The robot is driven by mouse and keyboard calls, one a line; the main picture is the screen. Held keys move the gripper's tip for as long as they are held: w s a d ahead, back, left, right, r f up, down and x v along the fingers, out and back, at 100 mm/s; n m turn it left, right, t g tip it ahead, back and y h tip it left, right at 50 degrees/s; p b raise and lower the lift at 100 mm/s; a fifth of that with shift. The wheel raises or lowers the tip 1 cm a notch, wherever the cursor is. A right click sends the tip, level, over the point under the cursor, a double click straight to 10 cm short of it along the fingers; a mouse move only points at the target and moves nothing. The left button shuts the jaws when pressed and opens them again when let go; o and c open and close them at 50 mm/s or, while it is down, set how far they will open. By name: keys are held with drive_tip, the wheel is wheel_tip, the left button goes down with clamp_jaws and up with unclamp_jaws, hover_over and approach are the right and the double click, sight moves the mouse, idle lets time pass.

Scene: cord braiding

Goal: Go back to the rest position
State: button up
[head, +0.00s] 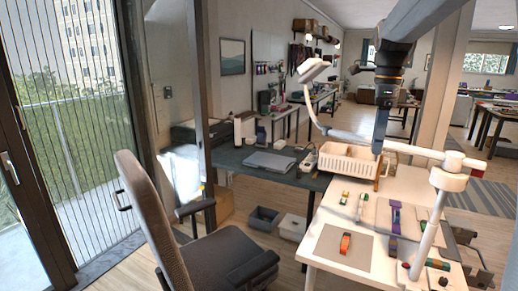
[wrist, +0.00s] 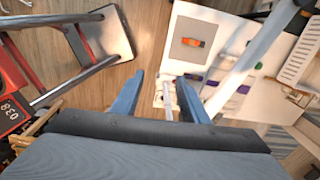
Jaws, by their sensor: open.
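My gripper (wrist: 162,79) shows in the wrist view with its two blue fingers apart. No object is clearly held between them; a pale rod-like shape shows in the gap, and I cannot tell its distance. In the head view my dark arm hangs down at the upper right, over the back of the white table (head: 322,272); the fingers cannot be made out there. An orange item (head: 345,243) lies on a grey mat on the table, and it also shows in the wrist view (wrist: 193,42). A purple strip (head: 396,218) lies farther right.
A white basket (head: 347,163) stands at the table's back. A white jointed stand (head: 428,235) rises at the right side. An office chair (head: 222,258) is left of the table. A dark desk (head: 238,160) with a grey laptop-like slab (head: 270,162) stands behind.

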drive_tip(key=s+a+f+n+b, duration=0.2)
drive_tip(key=s+a+f+n, duration=0.2)
drive_tip(key=f, duration=0.6)
drive_tip(key=s+a+f+n+b, duration=0.2)
drive_tip(key=s+a+f+n, duration=0.2)
drive_tip(key=s+f+n, duration=0.5)
drive_tip(key=s+a+f+n+t+b, duration=0.1)
drive_tip(key=s+a+f+n+b, duration=0.1)
drive_tip(key=s+a+f+n, duration=0.2)
drive_tip(key=s+f+n, duration=0.3)
drive_tip(key=f+n, duration=0.2)
drive_tip(key=f, duration=0.3)
drive_tip(key=shift+s+n, duration=0.2)
drive_tip(key=shift+n, duration=0.2)
drive_tip(key=shift+d, duration=0.1)
